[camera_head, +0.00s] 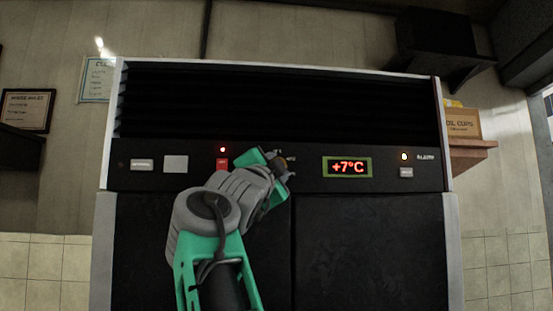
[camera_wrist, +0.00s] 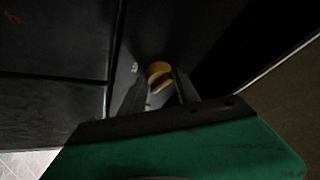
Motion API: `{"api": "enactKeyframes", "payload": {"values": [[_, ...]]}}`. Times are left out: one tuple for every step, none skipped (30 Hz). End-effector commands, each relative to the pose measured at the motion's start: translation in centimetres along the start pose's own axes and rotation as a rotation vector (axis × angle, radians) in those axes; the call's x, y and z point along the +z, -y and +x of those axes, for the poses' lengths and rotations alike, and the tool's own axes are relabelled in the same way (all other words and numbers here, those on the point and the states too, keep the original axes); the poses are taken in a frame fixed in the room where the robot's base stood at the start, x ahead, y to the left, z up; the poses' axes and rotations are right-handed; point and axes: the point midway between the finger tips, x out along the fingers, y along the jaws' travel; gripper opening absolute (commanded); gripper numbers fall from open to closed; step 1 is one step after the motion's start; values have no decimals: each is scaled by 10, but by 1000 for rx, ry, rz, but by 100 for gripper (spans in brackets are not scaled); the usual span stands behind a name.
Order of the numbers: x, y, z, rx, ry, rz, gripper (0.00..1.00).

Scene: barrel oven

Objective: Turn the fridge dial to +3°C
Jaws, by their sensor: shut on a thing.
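The fridge's black control panel (camera_head: 308,183) runs across its upper front. A lit display (camera_head: 347,167) on it reads +7°C in red. My gripper (camera_head: 284,165) is at the panel, left of the display, with its fingers at the dial. In the wrist view the dial (camera_wrist: 159,72) is a round brass-coloured knob at the tips of my gripper (camera_wrist: 160,85), which is shut on it. In the head view the gripper hides most of the dial, so its markings cannot be read.
A red switch (camera_head: 222,164) under a red light is left of my gripper. A button (camera_head: 406,172) under an amber light is at the panel's right. Dark fridge doors (camera_head: 370,250) lie below. A wooden shelf (camera_head: 470,150) with a box is at right.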

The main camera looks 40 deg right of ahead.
Motion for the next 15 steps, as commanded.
{"api": "enactKeyframes", "payload": {"values": [[0, 4, 2, 13, 0, 22, 0], [0, 4, 1, 20, -1, 36, 0], [0, 4, 1, 29, -3, 53, 0], [0, 3, 1, 35, -5, 64, 0], [0, 3, 1, 40, -6, 74, 0], [-1, 3, 1, 48, -8, 86, 0], [0, 3, 1, 52, -9, 94, 0], [0, 3, 1, 56, -9, 101, 0], [0, 2, 1, 60, -9, 108, 0], [0, 2, 1, 63, -10, 113, 0], [0, 2, 1, 65, -11, 117, 0], [0, 2, 0, 68, -11, 121, 0], [0, 2, 0, 69, -12, 123, 0], [0, 1, 0, 70, -12, 125, 0], [0, 1, 0, 71, -12, 127, 0]]}}
